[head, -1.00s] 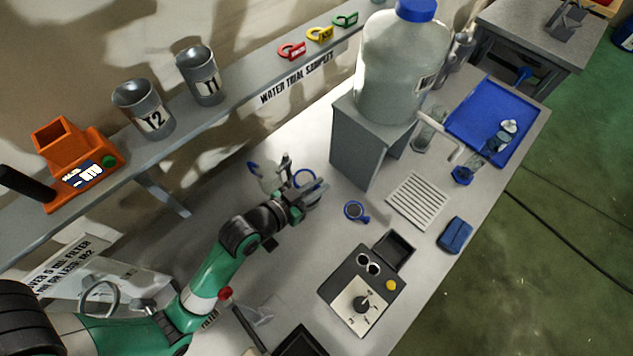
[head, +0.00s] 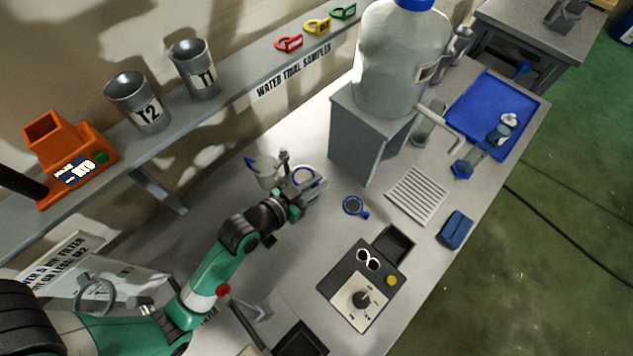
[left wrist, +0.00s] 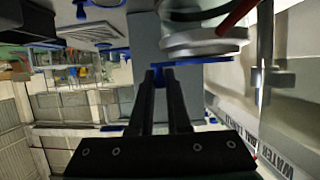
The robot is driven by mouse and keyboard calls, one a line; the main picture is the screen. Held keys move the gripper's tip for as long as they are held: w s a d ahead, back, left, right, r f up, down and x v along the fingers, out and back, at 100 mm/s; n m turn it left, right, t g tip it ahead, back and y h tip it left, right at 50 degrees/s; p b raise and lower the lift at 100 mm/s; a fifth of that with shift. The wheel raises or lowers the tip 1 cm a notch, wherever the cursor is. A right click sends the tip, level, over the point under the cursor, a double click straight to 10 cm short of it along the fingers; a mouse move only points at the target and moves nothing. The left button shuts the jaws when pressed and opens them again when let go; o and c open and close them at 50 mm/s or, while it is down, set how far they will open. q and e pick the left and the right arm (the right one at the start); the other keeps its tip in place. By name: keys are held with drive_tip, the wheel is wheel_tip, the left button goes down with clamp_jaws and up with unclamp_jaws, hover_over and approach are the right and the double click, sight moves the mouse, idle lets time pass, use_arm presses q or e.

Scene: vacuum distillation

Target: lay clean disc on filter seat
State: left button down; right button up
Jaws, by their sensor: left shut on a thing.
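My left gripper (head: 312,188) is shut at the back of the bench, by a blue-ringed round piece (head: 306,174). In the left wrist view, its fingertips (left wrist: 165,72) close on a thin blue-edged thing seen edge-on, apparently a blue-rimmed disc (left wrist: 195,61). A round grey metal piece (left wrist: 203,44), possibly the filter seat, is just above and right of the fingertips there. Contact between disc and metal cannot be told. Another small round dark-centred piece with a blue rim and handle (head: 355,206) lies on the bench. My right gripper is not in view.
A large bottle (head: 398,62) stands on a grey stand (head: 362,140) behind the gripper. A pale rod (head: 285,163) stands close on its left. A control box (head: 360,295), slotted rack (head: 419,195), blue block (head: 455,229) and blue tray (head: 475,105) lie to the right.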

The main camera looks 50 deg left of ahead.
use_arm(q)
drive_tip(key=shift+f, duration=0.15)
drive_tip(key=c, duration=0.8)
unclamp_jaws()
drive_tip(key=p+v, duration=0.2)
drive_tip(key=v, duration=0.9)
drive_tip(key=shift+s+r, duration=0.2)
drive_tip(key=shift+s, duration=0.05)
